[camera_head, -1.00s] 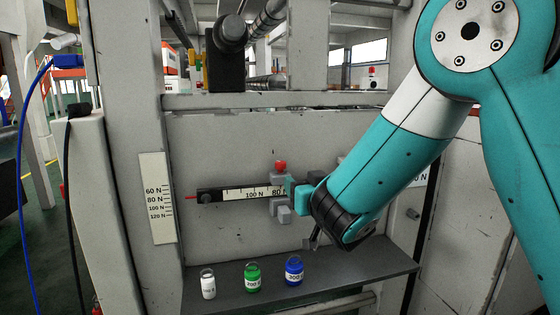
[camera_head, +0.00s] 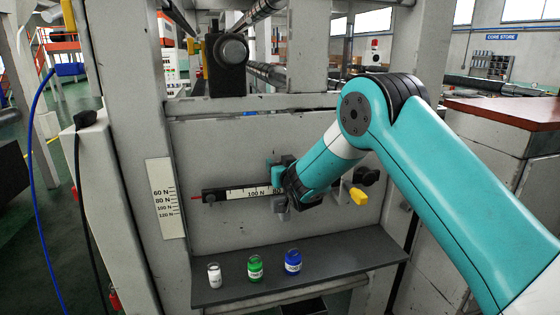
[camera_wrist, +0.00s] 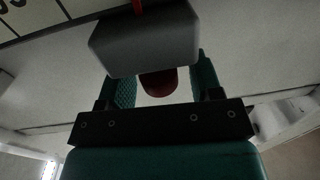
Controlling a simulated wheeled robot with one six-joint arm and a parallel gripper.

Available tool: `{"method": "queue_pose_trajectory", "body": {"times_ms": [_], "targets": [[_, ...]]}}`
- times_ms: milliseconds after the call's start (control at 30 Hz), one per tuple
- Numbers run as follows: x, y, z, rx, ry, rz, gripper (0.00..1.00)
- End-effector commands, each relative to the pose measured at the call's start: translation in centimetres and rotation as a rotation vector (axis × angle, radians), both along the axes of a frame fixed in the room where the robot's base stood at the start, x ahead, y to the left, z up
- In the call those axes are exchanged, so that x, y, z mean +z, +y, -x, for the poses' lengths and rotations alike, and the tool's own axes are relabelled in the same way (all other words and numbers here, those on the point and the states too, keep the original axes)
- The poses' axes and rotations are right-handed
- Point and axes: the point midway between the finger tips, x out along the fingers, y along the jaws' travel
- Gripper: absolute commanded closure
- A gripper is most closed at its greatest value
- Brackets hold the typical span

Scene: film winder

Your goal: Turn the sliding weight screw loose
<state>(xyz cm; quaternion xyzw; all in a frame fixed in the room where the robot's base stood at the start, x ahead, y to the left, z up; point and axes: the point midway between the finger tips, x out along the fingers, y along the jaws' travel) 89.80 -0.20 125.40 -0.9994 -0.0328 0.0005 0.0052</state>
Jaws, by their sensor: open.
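The sliding weight is a grey block on the scale beam (camera_head: 240,193); its lower part (camera_head: 280,204) shows in the head view, and it fills the top middle of the wrist view (camera_wrist: 145,42). Its red screw knob (camera_wrist: 158,83) shows between my gripper's teal fingers in the wrist view, partly covered by the block. In the head view my gripper (camera_head: 279,172) is at the top of the weight and hides the knob. My gripper is open, with a finger on each side of the knob. I cannot tell whether they touch it.
A shelf (camera_head: 220,295) below the beam holds a white weight (camera_head: 214,276), a green weight (camera_head: 255,268) and a blue weight (camera_head: 292,262). A yellow-handled lever (camera_head: 359,196) is right of my wrist. A scale label (camera_head: 164,197) is on the left post.

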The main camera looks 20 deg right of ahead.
Motion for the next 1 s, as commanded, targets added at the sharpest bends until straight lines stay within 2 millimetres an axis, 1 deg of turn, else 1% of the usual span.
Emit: {"method": "queue_pose_trajectory", "body": {"times_ms": [200, 233, 267, 300, 367, 400, 433, 767, 1000], "targets": [[-0.02, 0.02, -0.03, 0.0, 0.0, 0.0, 0.41], [-0.02, 0.02, -0.03, 0.0, 0.0, 0.0, 0.46], [-0.01, 0.02, -0.02, 0.0, 0.0, 0.0, 0.53], [-0.01, 0.02, -0.02, 0.0, 0.0, 0.0, 0.62], [0.0, 0.03, -0.02, 0.0, 0.0, 0.0, 0.76], [0.0, 0.03, -0.02, 0.0, 0.0, 0.0, 0.85], [0.01, 0.03, -0.02, 0.0, -0.001, 0.0, 0.91], [-0.07, -0.06, -0.01, 0.023, -0.002, -0.001, 0.9], [-0.35, -0.27, -0.05, 0.11, -0.006, -0.002, 0.9]]}}
